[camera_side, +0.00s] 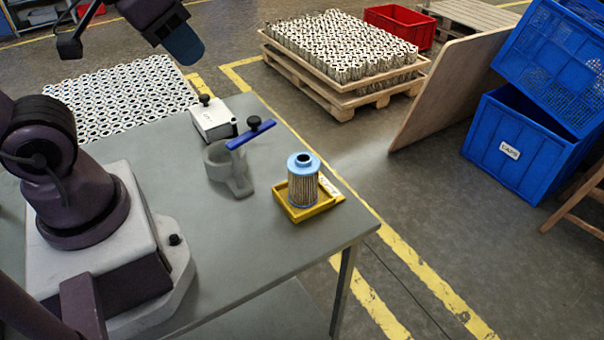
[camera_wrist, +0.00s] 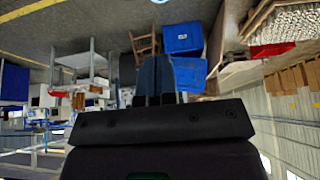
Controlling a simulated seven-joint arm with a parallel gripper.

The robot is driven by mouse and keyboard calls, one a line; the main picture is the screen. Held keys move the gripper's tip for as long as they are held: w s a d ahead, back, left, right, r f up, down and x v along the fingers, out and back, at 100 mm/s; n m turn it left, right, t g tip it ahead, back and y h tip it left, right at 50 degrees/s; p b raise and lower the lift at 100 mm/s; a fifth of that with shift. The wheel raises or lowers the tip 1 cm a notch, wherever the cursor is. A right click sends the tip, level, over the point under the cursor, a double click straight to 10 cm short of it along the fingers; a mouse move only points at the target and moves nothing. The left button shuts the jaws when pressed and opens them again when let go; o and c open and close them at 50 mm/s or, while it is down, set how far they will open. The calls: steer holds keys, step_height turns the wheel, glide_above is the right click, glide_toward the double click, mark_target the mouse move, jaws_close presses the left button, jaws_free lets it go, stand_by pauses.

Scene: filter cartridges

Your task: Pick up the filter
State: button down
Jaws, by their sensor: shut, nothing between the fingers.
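The filter (camera_side: 304,190) is a pleated tan cylinder with a light blue top cap and a dark hole in its middle. It stands upright in a yellow tray (camera_side: 297,214) near the right edge of the grey table. My gripper (camera_side: 190,56) is raised high at the upper left in the side view, well above and away from the filter. Its blue fingers (camera_wrist: 155,60) are together and empty in the wrist view. I cannot make out the filter in the wrist view.
A grey holder (camera_side: 229,172) with a blue bar handle (camera_side: 250,134) stands left of the tray, and a white box (camera_side: 212,118) is behind it. The table (camera_side: 240,240) is clear in front. Pallets of parts, a wooden board (camera_side: 450,90) and blue crates (camera_side: 518,138) stand beyond the table.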

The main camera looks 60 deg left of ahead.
stand_by(0.4)
steer(key=shift+c, duration=0.2)
jaws_free()
